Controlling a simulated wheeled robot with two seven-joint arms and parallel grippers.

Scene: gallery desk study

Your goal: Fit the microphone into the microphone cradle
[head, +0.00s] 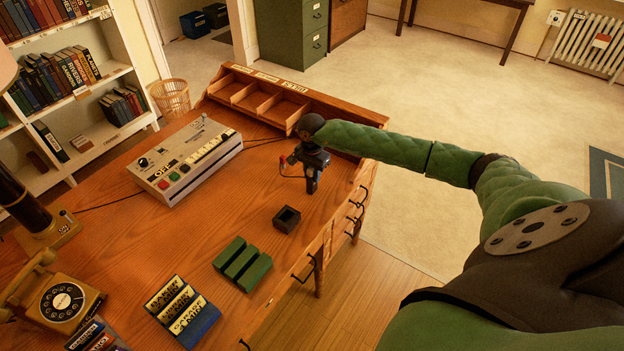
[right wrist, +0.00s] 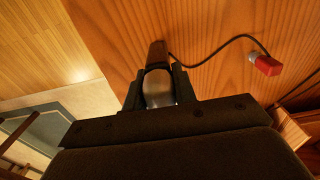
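The microphone (right wrist: 157,56) shows in the right wrist view as a dark barrel with a silvery part between the fingers. My right gripper (right wrist: 160,88) is shut on it. In the head view my right gripper (head: 313,183) points down over the right part of the desk, and the microphone is mostly hidden by it. A thin cable with a red plug (right wrist: 266,64) shows beside the microphone. The microphone cradle, a small dark square open box (head: 287,219), stands empty on the desk, nearer than the gripper and apart from it. My left gripper is not in view.
A recorder with keys (head: 185,157) stands left of the cradle. Green blocks (head: 242,264), a blue rack of labelled pieces (head: 184,312) and a telephone (head: 58,299) are nearer. A wooden pigeonhole tray (head: 262,98) lines the back. The desk around the cradle is clear.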

